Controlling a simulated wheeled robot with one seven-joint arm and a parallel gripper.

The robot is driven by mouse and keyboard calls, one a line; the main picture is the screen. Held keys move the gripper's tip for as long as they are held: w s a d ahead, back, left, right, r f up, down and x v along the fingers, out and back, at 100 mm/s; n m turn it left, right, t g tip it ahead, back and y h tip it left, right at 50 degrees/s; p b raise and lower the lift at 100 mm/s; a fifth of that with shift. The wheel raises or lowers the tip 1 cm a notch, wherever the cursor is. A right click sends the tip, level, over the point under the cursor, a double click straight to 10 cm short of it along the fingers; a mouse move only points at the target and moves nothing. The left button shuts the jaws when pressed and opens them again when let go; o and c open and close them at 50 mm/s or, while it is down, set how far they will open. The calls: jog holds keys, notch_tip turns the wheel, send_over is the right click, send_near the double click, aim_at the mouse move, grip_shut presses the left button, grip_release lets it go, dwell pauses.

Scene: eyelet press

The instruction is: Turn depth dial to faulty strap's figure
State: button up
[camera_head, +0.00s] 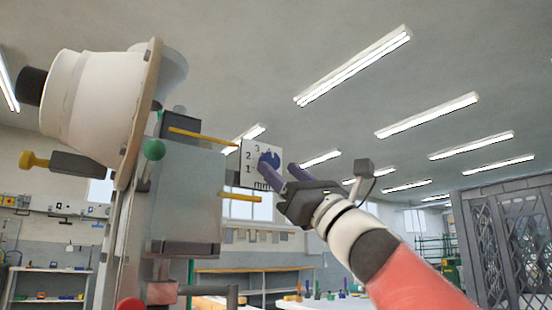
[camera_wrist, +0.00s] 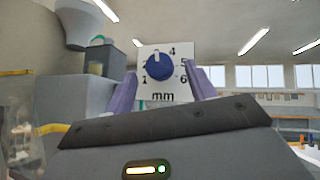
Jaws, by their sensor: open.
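The depth dial (camera_wrist: 160,67) is a blue knob on a white plate (camera_wrist: 163,96) marked 1 to 6 and "mm". Its white pointer faces up, slightly left, near the 3; the exact setting is hard to read. In the head view the dial (camera_head: 268,160) is partly hidden by a finger. My gripper (camera_wrist: 163,71) is open, with its purple fingers on either side of the dial plate. The head view shows my gripper (camera_head: 279,166) close in front of the plate; I cannot tell whether it touches. I cannot identify a faulty strap or read its figure.
The grey press body (camera_head: 185,195) stands left of the dial, with a white hopper (camera_head: 90,105) above. Yellow bars (camera_head: 203,136) project near the plate. A green knob (camera_head: 154,150) is on the press. Benches (camera_head: 255,270) stand behind; a dark mesh cage (camera_head: 508,240) is at right.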

aim_at(276, 163)
jog(key=shift+p+x, duration=0.45)
jog(key=shift+x, duration=0.95)
jog(key=c, duration=1)
jog(key=shift+o, duration=0.2)
jog(key=shift+w+d+r+n+g+y+p, duration=0.1)
jog(key=shift+n+g+y+p, duration=0.1)
jog(key=shift+n+g+p, duration=0.3)
jog(key=shift+r+n+g+y+p, duration=0.1)
jog(key=shift+n+g+y, duration=0.15)
jog(key=shift+n, duration=0.45)
jog(key=n+g+y+p, duration=0.1)
jog(key=n+g, duration=0.2)
jog(key=shift+n+g, duration=0.3)
jog(key=shift+g, duration=0.05)
jog(key=shift+f, duration=0.1)
jog(key=o, duration=1)
jog(key=shift+c, duration=0.2)
